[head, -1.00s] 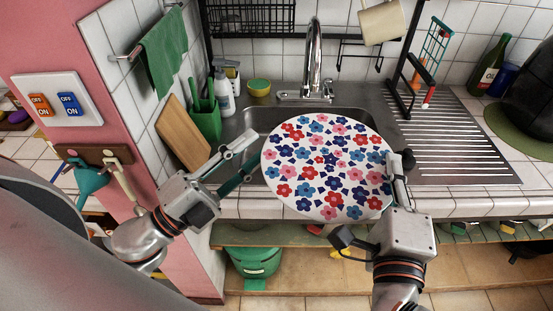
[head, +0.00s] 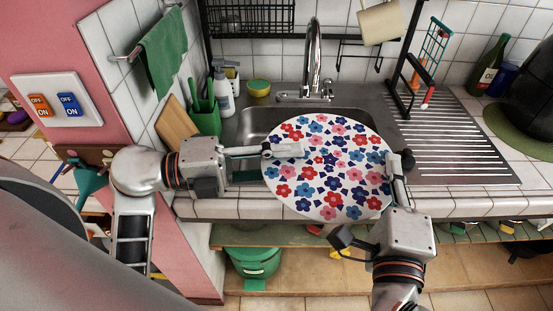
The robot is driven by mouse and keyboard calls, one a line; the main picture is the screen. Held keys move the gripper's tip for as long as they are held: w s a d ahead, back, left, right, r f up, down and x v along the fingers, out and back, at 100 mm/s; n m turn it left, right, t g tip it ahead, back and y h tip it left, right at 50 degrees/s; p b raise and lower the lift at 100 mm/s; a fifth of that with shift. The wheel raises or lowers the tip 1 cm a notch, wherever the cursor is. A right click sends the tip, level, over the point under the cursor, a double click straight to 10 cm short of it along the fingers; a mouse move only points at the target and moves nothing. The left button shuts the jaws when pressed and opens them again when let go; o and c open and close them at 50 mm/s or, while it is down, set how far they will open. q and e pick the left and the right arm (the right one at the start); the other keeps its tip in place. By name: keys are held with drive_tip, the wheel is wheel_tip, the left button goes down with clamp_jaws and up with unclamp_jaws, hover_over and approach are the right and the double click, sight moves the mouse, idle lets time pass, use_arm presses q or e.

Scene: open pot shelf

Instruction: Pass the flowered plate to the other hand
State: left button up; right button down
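The flowered plate (head: 328,185) is white with red, pink and blue flowers. It is held up over the sink's front edge, its face towards the head camera. My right gripper (head: 398,172) is shut on the plate's right rim. My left gripper (head: 272,164) is at the plate's left rim. Its upper finger lies across the front of the plate, and its lower, dark finger runs to the rim, where its tip is hidden behind the plate. The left fingers look spread around the rim; whether they touch it is hard to tell.
The steel sink (head: 252,122) with its tap (head: 315,60) is behind the plate. A green utensil holder (head: 206,118) and a cutting board (head: 176,125) stand at the left. A ribbed drainboard (head: 455,140) lies at the right. A green pot (head: 255,262) sits on the shelf below.

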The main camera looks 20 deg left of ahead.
sight(319, 155)
use_arm(q)
drive_tip(key=shift+x, duration=3.05)
clamp_jaws()
drive_tip(key=shift+s, duration=0.1)
use_arm(e)
drive_tip(key=c, duration=2.2)
unclamp_jaws()
